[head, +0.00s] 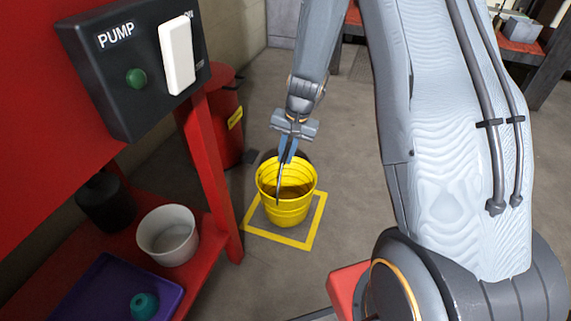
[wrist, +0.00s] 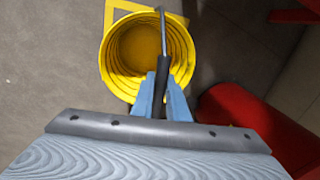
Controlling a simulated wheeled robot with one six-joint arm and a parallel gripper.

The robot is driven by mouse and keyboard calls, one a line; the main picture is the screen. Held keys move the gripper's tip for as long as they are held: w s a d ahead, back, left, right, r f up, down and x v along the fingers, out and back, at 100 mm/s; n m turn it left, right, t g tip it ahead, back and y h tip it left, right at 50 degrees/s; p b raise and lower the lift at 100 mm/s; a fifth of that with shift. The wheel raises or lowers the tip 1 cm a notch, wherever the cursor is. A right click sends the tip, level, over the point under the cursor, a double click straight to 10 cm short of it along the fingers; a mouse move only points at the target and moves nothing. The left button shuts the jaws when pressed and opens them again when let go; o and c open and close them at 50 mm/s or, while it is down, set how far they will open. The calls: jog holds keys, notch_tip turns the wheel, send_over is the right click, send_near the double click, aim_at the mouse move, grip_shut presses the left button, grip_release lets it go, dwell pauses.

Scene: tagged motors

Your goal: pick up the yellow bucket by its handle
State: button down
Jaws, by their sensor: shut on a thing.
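The yellow bucket (head: 287,207) stands upright in the head view, within or just above a yellow square outline on the floor; I cannot tell whether it touches the floor. Its ribbed open inside (wrist: 130,48) shows in the wrist view, and it looks empty. My gripper (head: 287,150) is above the bucket, pointing down. In the wrist view its blue fingers (wrist: 163,92) are shut on the dark grip of the bucket's handle (wrist: 162,68). The thin metal wire of the handle runs across the opening to the rim.
A red bench at the left holds a white pot (head: 167,236) and a purple tray (head: 112,287) with a teal object. A black PUMP box (head: 135,75) with a white switch sits above. A red barrel (head: 222,120) stands behind the bench leg. Floor right of the bucket is clear.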

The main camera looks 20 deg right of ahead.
notch_tip(320, 180, up, 8)
jog(key=p, duration=0.3)
jog(key=shift+r+p, duration=0.15)
jog(key=shift+p, duration=0.25)
notch_tip(320, 180, up, 3)
jog(key=p, duration=0.3)
